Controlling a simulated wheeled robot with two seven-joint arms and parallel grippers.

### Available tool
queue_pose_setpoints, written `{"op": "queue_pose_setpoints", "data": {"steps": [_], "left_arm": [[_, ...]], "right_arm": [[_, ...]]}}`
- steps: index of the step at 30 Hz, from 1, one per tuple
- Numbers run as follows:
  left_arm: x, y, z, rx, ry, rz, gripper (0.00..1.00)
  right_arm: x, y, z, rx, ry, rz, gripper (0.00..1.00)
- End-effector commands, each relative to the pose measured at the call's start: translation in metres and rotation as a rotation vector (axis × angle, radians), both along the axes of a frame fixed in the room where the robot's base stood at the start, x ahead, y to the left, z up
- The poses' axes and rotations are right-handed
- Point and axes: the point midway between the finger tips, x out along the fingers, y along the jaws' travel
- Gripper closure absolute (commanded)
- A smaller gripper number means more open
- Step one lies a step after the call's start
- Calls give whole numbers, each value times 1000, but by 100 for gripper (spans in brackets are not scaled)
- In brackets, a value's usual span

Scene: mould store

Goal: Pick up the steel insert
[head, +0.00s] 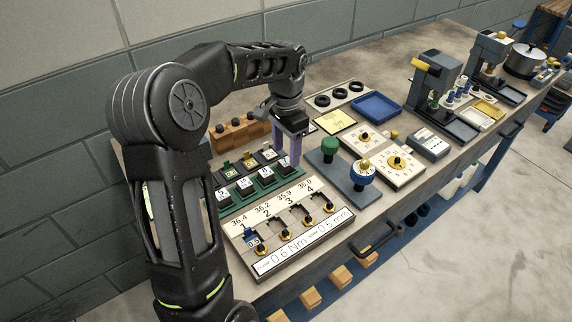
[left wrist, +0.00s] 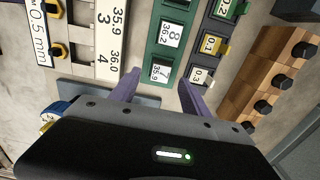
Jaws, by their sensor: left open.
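A green rack (head: 236,208) holds several dark blocks with white number labels, which look like the inserts. The rightmost block (head: 285,169) is under my left gripper (head: 287,158). In the left wrist view the block's label (left wrist: 160,73) reads 7 and 35.9, and it shows between the two purple fingers of my left gripper (left wrist: 158,82). The fingers are open and apart, one on each side of it. I cannot tell how deep the fingertips reach. A neighbouring block (left wrist: 171,36) reads 8 and 36.2. My right gripper is out of view.
In front lies a numbered board (head: 290,226) with several black-and-yellow knobs. Behind the rack are a dark shim tray (head: 240,173) and a wooden block (head: 240,132) with black knobs. A grey plate (head: 340,176) with green and blue knobs stands close on the right.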

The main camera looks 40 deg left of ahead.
Motion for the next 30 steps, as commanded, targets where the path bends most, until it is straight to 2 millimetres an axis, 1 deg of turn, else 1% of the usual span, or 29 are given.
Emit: {"op": "queue_pose_setpoints", "data": {"steps": [1, 4, 8, 26, 30], "left_arm": [[-1, 1, -6, -1, 4, 0, 45], [-1, 1, -22, 0, 3, 0, 45], [0, 1, -32, 0, 0, 0, 45], [0, 1, -33, 1, -1, 0, 45], [0, 1, -33, 1, -1, 0, 57]], "right_arm": [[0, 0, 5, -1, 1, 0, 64], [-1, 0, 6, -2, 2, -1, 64], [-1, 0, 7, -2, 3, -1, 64], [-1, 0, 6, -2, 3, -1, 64], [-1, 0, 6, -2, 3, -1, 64]]}}
